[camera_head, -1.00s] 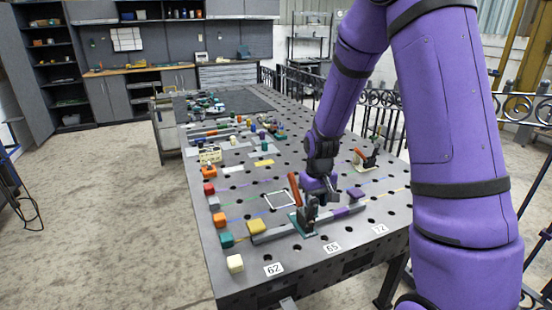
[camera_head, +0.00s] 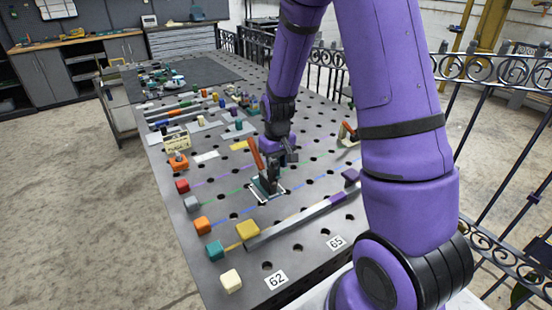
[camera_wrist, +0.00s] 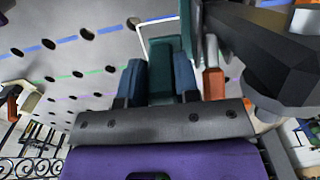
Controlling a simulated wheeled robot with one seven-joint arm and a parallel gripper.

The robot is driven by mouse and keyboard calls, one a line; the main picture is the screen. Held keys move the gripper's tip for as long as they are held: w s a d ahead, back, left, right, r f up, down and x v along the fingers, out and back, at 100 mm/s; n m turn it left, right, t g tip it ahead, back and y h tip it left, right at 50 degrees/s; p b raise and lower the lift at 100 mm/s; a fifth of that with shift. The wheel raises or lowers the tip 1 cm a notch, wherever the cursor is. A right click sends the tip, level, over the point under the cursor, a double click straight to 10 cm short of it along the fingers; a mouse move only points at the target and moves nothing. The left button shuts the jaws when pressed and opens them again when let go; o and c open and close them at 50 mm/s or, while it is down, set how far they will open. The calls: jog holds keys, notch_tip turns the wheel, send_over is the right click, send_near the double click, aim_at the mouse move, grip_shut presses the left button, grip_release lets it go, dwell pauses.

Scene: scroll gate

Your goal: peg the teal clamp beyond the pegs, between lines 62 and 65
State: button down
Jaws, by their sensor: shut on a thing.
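The teal clamp (camera_head: 267,184) has a teal base, a dark body and an orange-red handle. My gripper (camera_head: 279,156) is shut on it, and in the wrist view its two blue fingers (camera_wrist: 158,82) flank the teal part. The clamp is upright over a white square outline (camera_head: 254,197) on the table, beyond the grey rail. It covers part of the outline; I cannot tell whether its base touches the table. The 62 label (camera_head: 276,280) and 65 label (camera_head: 336,242) are at the near edge.
Several coloured blocks line the left table edge. Another orange-handled clamp (camera_head: 347,133) stands at the right. The perforated table (camera_head: 215,180) has thin coloured lines and bare room left of the outline.

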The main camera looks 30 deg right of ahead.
jog(key=shift+f, duration=2.45)
jog(key=shift+f, duration=2.25)
jog(key=c, duration=0.8)
grip_release()
jog(key=shift+s, duration=0.1)
notch_tip(320, 180, up, 11)
jog(key=shift+f, duration=0.1)
